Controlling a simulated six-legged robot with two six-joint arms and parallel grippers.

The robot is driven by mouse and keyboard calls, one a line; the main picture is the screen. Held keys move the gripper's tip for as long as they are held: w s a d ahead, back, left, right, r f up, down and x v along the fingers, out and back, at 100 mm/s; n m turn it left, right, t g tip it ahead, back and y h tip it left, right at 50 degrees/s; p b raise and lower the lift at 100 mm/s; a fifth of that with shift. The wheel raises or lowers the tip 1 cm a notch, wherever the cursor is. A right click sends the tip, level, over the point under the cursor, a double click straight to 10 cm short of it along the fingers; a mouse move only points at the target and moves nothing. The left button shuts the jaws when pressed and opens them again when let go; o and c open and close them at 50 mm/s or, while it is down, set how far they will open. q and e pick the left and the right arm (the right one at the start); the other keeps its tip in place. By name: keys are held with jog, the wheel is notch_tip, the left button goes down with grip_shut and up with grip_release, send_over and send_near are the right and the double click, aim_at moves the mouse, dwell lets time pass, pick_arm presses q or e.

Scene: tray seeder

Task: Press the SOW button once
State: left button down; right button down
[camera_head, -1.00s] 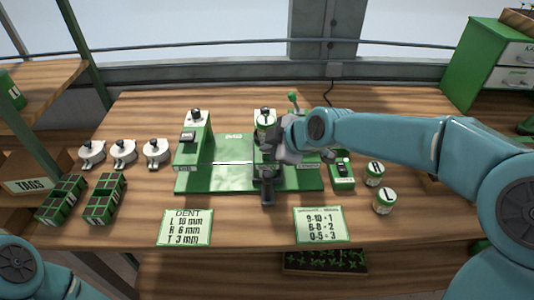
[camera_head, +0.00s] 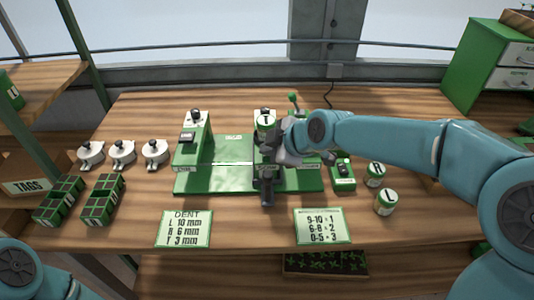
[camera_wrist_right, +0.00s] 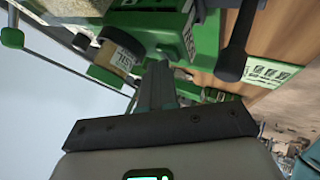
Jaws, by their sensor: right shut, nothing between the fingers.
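In the head view my right wrist hides much of this post. I cannot make out the SOW button for certain. A dark handle (camera_wrist_right: 235,48) shows right of the fingers. My left gripper is out of view; only its arm shows at lower left.
A small green switch box (camera_head: 343,184) and two tins (camera_head: 375,176) stand at the right. White discs (camera_head: 123,153) and green cell trays (camera_head: 103,203) lie at the left. A DENT card (camera_head: 185,229) and a number card (camera_head: 322,226) lie in front.

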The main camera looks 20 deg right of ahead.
jog(key=shift+r, duration=0.1)
jog(key=shift+r+p, duration=0.5)
jog(key=shift+r, duration=0.3)
jog(key=shift+r+p, duration=1.55)
jog(key=shift+r, duration=0.95)
